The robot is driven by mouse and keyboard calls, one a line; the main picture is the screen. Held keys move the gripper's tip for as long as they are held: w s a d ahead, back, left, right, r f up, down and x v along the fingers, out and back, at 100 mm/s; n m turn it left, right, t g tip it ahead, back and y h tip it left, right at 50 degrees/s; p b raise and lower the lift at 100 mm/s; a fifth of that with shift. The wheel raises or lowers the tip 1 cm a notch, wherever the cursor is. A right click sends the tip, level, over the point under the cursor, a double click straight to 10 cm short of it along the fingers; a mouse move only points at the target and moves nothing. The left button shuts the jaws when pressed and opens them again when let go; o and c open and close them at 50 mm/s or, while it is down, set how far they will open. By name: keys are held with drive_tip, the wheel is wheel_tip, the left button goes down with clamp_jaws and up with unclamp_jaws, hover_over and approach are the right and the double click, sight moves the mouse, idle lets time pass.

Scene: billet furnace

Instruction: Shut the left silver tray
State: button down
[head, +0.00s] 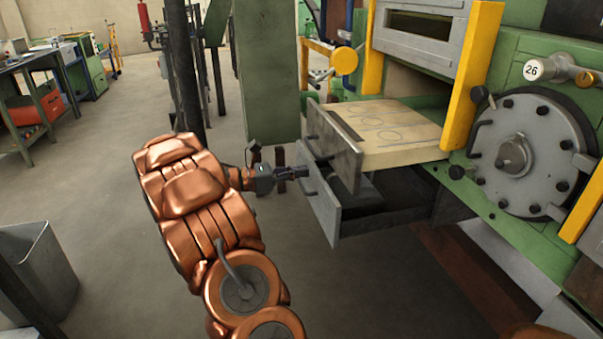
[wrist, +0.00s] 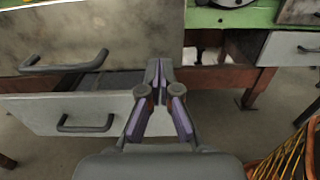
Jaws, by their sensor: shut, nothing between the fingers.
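The left silver tray (head: 322,212) is the lower of two stacked drawers and stands pulled out in the head view. In the wrist view its pale front (wrist: 30,113) has a dark bar handle (wrist: 85,124). My gripper (head: 305,172) is shut and empty, in front of the drawer fronts near the lower tray's upper part.
A larger drawer (head: 337,145) with a pale slab (head: 390,134) stands open above the tray. Another silver tray (wrist: 288,48) sits at the right in the wrist view. A green column (head: 267,75) rises behind my gripper.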

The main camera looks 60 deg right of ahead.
sight(348, 164)
drive_tip(key=x, duration=0.9)
drive_tip(key=shift+s+d, duration=0.25)
drive_tip(key=shift+s, duration=0.1)
drive_tip(key=shift+s+d+b, duration=0.3)
drive_tip(key=shift+s+d, duration=0.2)
